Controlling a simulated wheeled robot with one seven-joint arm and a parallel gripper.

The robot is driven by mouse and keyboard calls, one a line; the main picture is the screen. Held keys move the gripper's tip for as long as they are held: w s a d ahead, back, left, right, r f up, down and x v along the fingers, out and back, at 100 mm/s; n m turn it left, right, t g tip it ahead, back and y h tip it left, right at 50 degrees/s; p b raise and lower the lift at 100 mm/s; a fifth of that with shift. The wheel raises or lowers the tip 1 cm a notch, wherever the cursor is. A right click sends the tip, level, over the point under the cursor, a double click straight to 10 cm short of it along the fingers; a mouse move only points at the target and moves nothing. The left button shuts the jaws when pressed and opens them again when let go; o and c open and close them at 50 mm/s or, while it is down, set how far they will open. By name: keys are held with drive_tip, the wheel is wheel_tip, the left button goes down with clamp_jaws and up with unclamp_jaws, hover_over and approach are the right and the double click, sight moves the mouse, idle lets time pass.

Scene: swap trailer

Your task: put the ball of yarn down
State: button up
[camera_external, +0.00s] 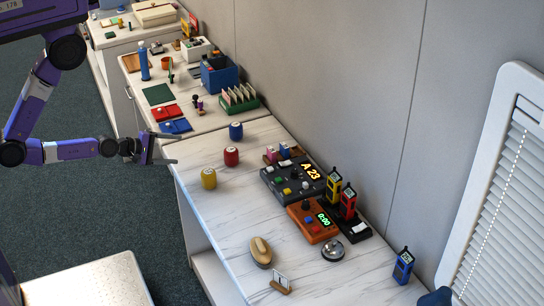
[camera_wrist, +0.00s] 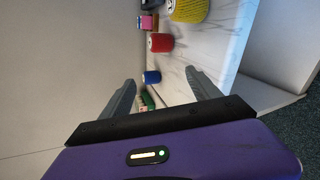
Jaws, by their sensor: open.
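My gripper (camera_external: 164,150) is open and empty, out beside the left edge of the marble-topped counter (camera_external: 215,240). In the wrist view its two fingers (camera_wrist: 161,80) stand apart with nothing between them. Three small rounded, can-like things with pale tops stand apart on the counter, right of my gripper: yellow (camera_external: 208,178), red (camera_external: 231,156) and blue (camera_external: 236,131). In the wrist view the yellow one (camera_wrist: 188,9) has a textured side.
Control boxes (camera_external: 313,220) and handheld radios stand along the wall side. A wooden brush (camera_external: 261,252) and a bell (camera_external: 332,250) lie nearer. Red and blue pads (camera_external: 176,126) and a green file rack (camera_external: 240,104) sit behind. Bare counter lies left of the brush.

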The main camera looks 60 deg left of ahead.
drive_tip(key=s+r+m+t, duration=0.1)
drive_tip(key=s+r+m, duration=1.2)
drive_tip(key=m, duration=0.8)
drive_tip(key=shift+r, duration=0.8)
drive_tip(key=shift+f+b, duration=0.3)
drive_tip(key=shift+f, duration=0.05)
drive_tip(key=shift+o, duration=0.6)
drive_tip(key=shift+w+f, duration=0.1)
